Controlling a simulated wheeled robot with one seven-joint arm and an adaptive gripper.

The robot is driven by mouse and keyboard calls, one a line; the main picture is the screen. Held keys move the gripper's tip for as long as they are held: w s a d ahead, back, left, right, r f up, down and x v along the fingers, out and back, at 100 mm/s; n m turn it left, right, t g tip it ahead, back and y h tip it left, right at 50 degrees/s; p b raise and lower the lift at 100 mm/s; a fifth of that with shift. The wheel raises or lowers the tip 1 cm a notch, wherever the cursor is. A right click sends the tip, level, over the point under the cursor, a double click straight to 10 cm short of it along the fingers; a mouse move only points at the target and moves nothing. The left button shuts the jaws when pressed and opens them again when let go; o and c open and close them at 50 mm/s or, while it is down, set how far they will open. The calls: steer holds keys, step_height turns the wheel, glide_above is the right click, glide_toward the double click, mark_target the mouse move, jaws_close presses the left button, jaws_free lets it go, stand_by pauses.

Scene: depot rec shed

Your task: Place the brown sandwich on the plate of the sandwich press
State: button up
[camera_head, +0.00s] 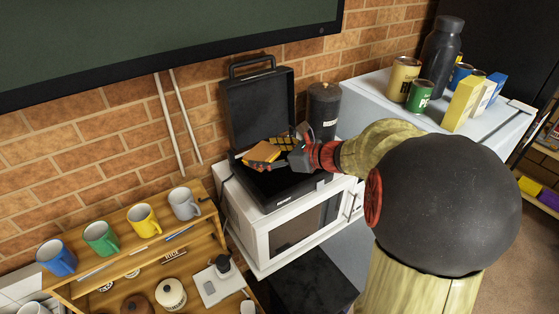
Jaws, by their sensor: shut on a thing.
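The black sandwich press (258,108) stands open on a white microwave, its lid raised against the brick wall. Its dark lower plate (262,185) lies flat and is partly hidden by my gripper. My gripper (268,153) reaches in from the right over the plate, shut on the brown sandwich (261,152). The sandwich looks tilted, over the back left part of the plate. I cannot tell whether it touches the plate. A yellow piece with a dark grid (283,145) shows just right of the sandwich, partly covered by my gripper.
A dark canister (323,108) stands close to the right of the press. The white microwave (295,230) is below. Several mugs, including a grey one (184,204), line the wooden shelf at left. Cans and a dark bottle (441,55) stand on the white surface at right.

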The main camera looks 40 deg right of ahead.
steer(key=w+d+f+p, duration=0.1)
steer(key=w+d+f, duration=0.2)
steer(key=d, duration=0.4)
glide_above(285, 168)
steer(key=f, duration=0.3)
steer(key=a+f, duration=0.1)
steer(key=f, duration=0.1)
steer(key=shift+f+p, duration=0.1)
steer(key=shift+p, duration=0.2)
steer(key=shift+d+f, duration=0.4)
steer(key=shift+f, duration=0.1)
step_height(285, 168, down, 3)
steer(key=shift+w+d+p, duration=0.1)
steer(key=shift+w+p, duration=0.05)
steer(key=shift+p, duration=0.3)
steer(key=shift+f, duration=0.25)
steer(key=o, duration=0.9)
steer(key=shift+c, duration=0.2)
